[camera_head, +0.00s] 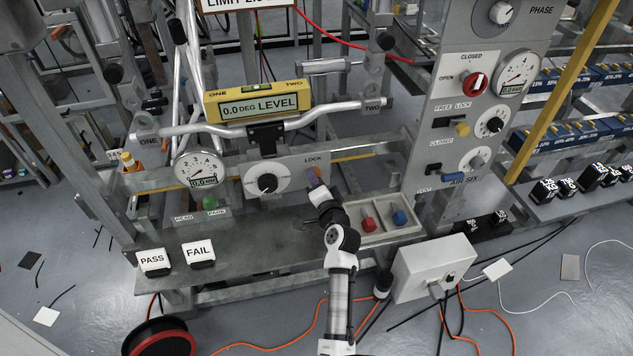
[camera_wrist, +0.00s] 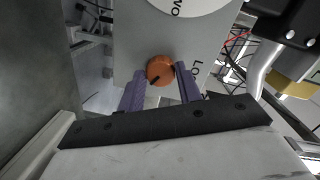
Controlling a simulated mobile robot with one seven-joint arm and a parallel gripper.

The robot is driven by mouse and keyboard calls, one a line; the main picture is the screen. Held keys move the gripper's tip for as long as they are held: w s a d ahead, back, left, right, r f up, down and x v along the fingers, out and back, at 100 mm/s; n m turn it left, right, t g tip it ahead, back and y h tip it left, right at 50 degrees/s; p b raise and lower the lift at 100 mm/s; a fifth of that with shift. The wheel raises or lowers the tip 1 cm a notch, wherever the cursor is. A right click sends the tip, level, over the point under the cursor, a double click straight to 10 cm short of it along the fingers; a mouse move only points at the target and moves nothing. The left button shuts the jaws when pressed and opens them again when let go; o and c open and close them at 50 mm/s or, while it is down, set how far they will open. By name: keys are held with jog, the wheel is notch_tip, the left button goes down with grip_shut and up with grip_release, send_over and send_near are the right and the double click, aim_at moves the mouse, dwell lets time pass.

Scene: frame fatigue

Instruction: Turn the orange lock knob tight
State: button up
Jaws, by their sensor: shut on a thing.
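The orange lock knob (camera_wrist: 160,70) is round, with a dark mark near its lower left edge, and sits on a grey panel (camera_wrist: 140,38). The fingertip contact is partly hidden by the knob's rim.
A black dial (camera_head: 267,183) is left of the knob on the same panel. A tray (camera_head: 350,236) with a red and a blue knob stands to the right. PASS (camera_head: 153,261) and FAIL (camera_head: 198,253) blocks stand on the bench at left. A handlebar (camera_head: 330,112) crosses above.

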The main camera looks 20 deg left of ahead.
jog(key=shift+f, duration=0.1)
jog(key=o, duration=1)
jog(key=shift+s+d, duration=0.1)
jog(key=shift+b+v, duration=1.45)
jog(key=shift+v, duration=5.35)
